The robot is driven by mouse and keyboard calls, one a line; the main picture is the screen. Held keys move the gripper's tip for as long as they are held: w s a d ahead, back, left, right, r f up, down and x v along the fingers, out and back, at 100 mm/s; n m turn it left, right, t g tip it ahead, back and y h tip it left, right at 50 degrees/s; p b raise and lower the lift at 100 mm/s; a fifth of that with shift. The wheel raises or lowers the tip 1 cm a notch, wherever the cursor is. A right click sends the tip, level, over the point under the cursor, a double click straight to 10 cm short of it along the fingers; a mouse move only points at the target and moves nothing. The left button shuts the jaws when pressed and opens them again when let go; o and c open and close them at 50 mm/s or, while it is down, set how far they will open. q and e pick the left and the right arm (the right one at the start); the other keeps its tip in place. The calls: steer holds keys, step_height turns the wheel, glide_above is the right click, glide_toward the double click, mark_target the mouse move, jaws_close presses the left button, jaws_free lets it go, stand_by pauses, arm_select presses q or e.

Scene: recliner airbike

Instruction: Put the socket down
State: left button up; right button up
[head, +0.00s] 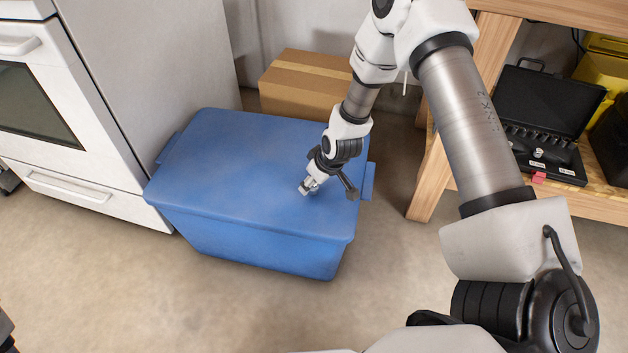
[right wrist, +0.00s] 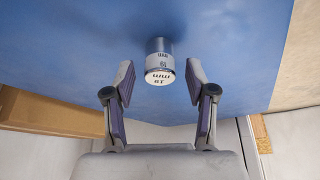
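The socket (right wrist: 160,62) is a short silver cylinder with dark print on a white band and end. In the right wrist view it appears to stand on the blue lid, just beyond and between my right fingertips. My right gripper (right wrist: 158,80) is open, with a visible gap on each side of the socket. In the head view the right gripper (head: 310,184) is low over the right part of the blue bin's lid (head: 225,160), with the small silver socket (head: 304,189) at its tip. My left gripper is not in view.
A cardboard box (head: 290,100) stands behind the bin. A white oven (head: 60,110) is at the left. A wooden bench (head: 440,180) at the right holds an open black socket case (head: 545,130) on its low shelf. The lid's left part is clear.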

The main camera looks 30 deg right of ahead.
steer(key=shift+r, duration=0.25)
steer(key=a+p+v, duration=0.1)
steer(key=p+v, duration=0.8)
steer(key=v, duration=0.2)
steer(key=s+a+f+m+g, duration=0.1)
steer(key=s+a+f, duration=0.3)
steer(key=s, duration=0.8)
steer(key=s+a+f+m+g+h, duration=0.1)
steer(key=s+a+f+g, duration=0.2)
steer(key=s, duration=0.9)
step_height(320, 180, down, 3)
steer(key=shift+a+r+m, duration=0.1)
steer(key=shift+a+m, duration=0.2)
steer(key=shift+a, duration=0.35)
